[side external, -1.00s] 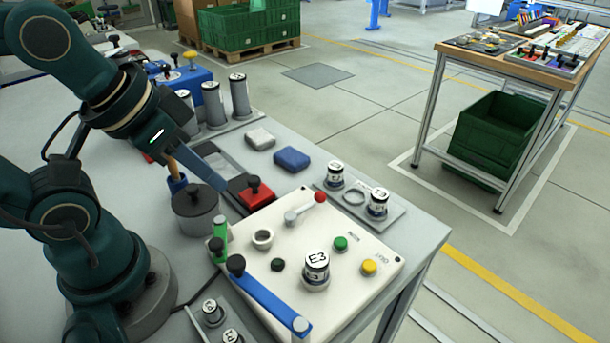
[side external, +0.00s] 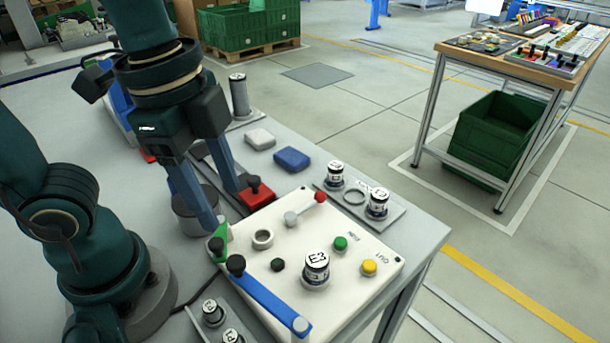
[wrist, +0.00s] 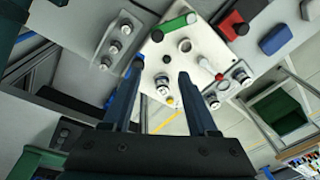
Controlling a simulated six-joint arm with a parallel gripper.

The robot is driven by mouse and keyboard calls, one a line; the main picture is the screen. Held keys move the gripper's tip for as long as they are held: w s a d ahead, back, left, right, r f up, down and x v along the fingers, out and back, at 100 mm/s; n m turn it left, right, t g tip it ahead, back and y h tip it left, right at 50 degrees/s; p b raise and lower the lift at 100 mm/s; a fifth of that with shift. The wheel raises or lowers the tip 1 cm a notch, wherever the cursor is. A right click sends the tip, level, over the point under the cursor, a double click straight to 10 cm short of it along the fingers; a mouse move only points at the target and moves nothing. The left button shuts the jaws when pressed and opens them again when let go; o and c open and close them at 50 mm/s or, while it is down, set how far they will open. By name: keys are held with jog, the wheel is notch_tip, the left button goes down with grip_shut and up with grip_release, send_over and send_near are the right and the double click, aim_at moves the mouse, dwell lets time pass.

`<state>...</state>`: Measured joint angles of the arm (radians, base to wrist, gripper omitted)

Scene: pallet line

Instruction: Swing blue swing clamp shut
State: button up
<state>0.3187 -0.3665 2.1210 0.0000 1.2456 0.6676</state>
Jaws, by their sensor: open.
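The blue swing clamp (side external: 268,296) is a long blue bar along the front left edge of the white fixture plate (side external: 330,234). It has a black knob (side external: 236,265) at one end and a grey pivot (side external: 300,326) at the other. The bar lies beside the labelled cylinder (side external: 316,266), not over it. My gripper (side external: 223,207) is open and empty, fingers down, above the plate's back left corner. In the wrist view my gripper (wrist: 158,73) shows spread fingers, the left one partly hiding the blue clamp near its black knob (wrist: 137,62).
A green clamp (side external: 220,238) with a black knob stands at the plate's left corner. A red-knobbed lever (side external: 306,208), green button (side external: 340,243) and yellow button (side external: 369,267) are on the plate. A red block (side external: 256,195) and blue block (side external: 292,158) lie behind.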

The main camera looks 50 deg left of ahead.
aim_at(236, 261)
jog(key=d+m, duration=0.1)
jog(key=d+m+g, duration=0.1)
jog(key=s+d+f+m, duration=0.1)
jog(key=shift+d+g, duration=0.25)
jog(key=shift+g, duration=0.05)
jog(key=shift+s+d+f, duration=0.1)
jog(key=shift+f, duration=2.6)
grip_shut()
jog(key=shift+r, duration=0.1)
